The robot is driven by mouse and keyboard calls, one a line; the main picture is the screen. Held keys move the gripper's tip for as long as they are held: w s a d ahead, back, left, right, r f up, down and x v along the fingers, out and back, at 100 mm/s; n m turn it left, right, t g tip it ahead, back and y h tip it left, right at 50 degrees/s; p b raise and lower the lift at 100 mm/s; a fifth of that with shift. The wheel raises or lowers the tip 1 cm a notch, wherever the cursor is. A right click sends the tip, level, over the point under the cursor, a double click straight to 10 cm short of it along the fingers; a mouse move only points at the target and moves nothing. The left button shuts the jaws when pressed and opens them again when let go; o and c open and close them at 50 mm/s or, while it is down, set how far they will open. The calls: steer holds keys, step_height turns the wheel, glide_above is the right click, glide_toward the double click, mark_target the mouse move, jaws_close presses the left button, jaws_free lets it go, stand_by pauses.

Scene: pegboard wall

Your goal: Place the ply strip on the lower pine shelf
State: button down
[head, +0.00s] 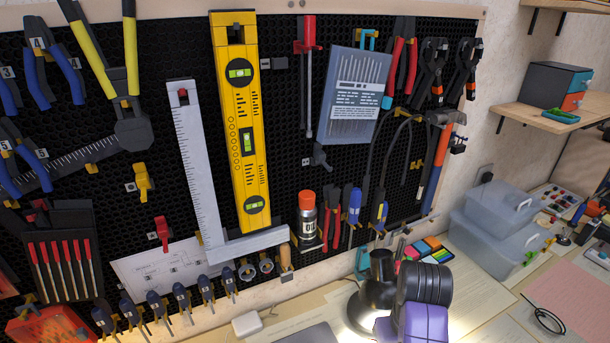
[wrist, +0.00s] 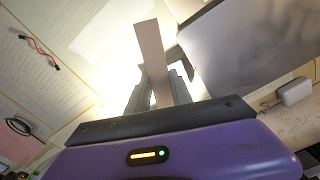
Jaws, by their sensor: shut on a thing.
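The ply strip (wrist: 151,50) is a thin, flat, pinkish-tan piece in the wrist view. My gripper (wrist: 160,90) is shut on it, and the strip sticks out beyond the fingertips. In the head view the purple body of my gripper (head: 424,322) is at the bottom edge; its fingers and the strip cannot be made out there. The lower pine shelf (head: 545,122) is on the wall at the right of the head view, well apart from my gripper, up and to its right.
A dark drawer box (head: 548,84) and a green item (head: 560,115) stand on the lower shelf. Another pine shelf (head: 565,5) is above it. Clear lidded bins (head: 490,225) sit on the bench below. The pegboard (head: 285,140) is full of hung tools.

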steer(key=shift+w+a, duration=0.2)
steer(key=shift+a, duration=0.25)
steer(key=s+f, duration=0.4)
steer(key=f, duration=0.1)
steer(key=shift+s+a+f, duration=0.1)
steer(key=shift+s+f, duration=0.05)
steer(key=shift+f, duration=0.05)
steer(key=shift+s, duration=0.2)
step_height(320, 180, up, 6)
steer(key=p, duration=0.5)
steer(key=shift+s, duration=0.1)
step_height(320, 180, down, 6)
steer(key=b, duration=0.5)
steer(key=shift+f, duration=0.2)
step_height(320, 180, up, 8)
steer(key=p, duration=0.6)
steer(key=shift+f, duration=0.2)
steer(key=f+b, duration=0.3)
steer(key=f, duration=0.1)
steer(key=f+b, duration=0.3)
steer(key=shift+d+f, duration=0.2)
steer(key=shift+f, duration=0.15)
steer(key=shift+r, duration=0.1)
